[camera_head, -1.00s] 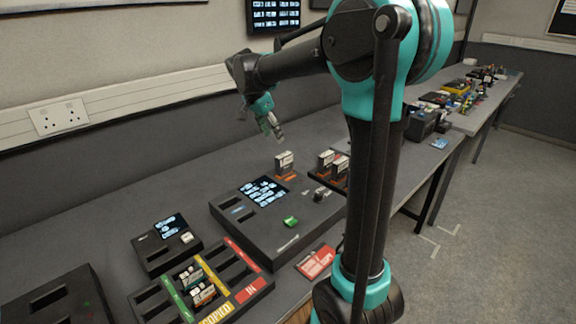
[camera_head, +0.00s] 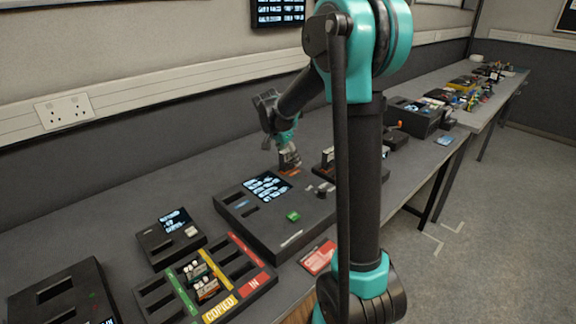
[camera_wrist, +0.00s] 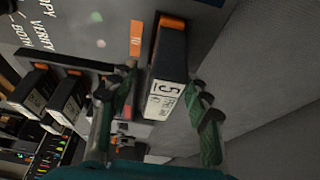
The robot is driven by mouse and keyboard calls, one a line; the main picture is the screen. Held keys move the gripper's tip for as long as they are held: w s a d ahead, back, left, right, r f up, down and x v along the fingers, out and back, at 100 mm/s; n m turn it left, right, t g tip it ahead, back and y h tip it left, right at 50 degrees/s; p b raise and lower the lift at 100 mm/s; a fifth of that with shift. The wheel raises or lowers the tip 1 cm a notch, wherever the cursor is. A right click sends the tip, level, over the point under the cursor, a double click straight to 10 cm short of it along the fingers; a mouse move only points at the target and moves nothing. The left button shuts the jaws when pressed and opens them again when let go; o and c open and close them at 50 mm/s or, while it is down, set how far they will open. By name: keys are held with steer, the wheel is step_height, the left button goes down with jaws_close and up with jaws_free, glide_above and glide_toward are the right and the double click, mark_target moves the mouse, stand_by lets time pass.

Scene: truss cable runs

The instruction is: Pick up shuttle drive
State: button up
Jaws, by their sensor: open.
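The shuttle drive is most likely the black block with a white label marked 5 and an orange end (camera_wrist: 168,68) in the wrist view, upright in the large dark console. My gripper (camera_wrist: 160,105) is open, with a green finger on each side of this block. No firm contact can be made out. In the head view my gripper (camera_head: 288,155) is low over the back right part of the console (camera_head: 262,222) and hides most of the block.
Two similar labelled drives (camera_wrist: 52,98) stand beside it in the wrist view. A sorting tray with coloured strips (camera_head: 160,300) and a small screen unit (camera_head: 165,240) are at the front left. A red card (camera_head: 318,257) lies at the table's front edge.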

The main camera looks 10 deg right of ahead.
steer(key=shift+x, duration=0.75)
steer(key=shift+c, duration=0.3)
jaws_close()
